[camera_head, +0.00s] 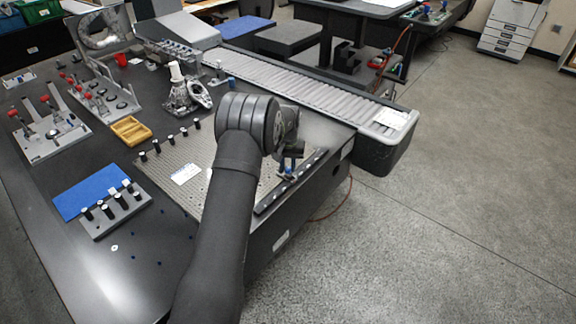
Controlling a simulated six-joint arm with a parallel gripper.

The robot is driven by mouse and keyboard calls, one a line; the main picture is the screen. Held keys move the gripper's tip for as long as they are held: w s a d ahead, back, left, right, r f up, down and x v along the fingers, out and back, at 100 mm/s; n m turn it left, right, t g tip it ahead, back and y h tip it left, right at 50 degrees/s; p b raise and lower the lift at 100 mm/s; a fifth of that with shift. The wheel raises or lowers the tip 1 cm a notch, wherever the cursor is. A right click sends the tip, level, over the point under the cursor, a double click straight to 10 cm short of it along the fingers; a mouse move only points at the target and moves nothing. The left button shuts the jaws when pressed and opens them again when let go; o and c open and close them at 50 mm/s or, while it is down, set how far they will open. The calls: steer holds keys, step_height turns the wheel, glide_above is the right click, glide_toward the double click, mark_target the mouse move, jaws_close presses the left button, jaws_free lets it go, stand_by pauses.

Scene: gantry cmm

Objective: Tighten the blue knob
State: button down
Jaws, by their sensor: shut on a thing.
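My gripper (287,165) is small in the head view, at the right end of my dark arm, pointing down near the front right edge of the perforated fixture plate. It is shut on the blue knob (284,174), of which only a little blue shows at and under the fingers. The knob is over the dark rail (289,184) along the plate's edge. My wrist and fingers hide most of the knob, so its seating and turn cannot be told.
The perforated plate (175,160) carries a row of black posts. A black-post block (118,216), blue mat (92,190), yellow tray (131,131) and red-handled clamp fixtures (50,135) lie to the left. A roller conveyor (300,90) runs behind. The table edge is close on the right.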

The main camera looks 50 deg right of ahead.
steer(key=c, duration=1.2)
jaws_free()
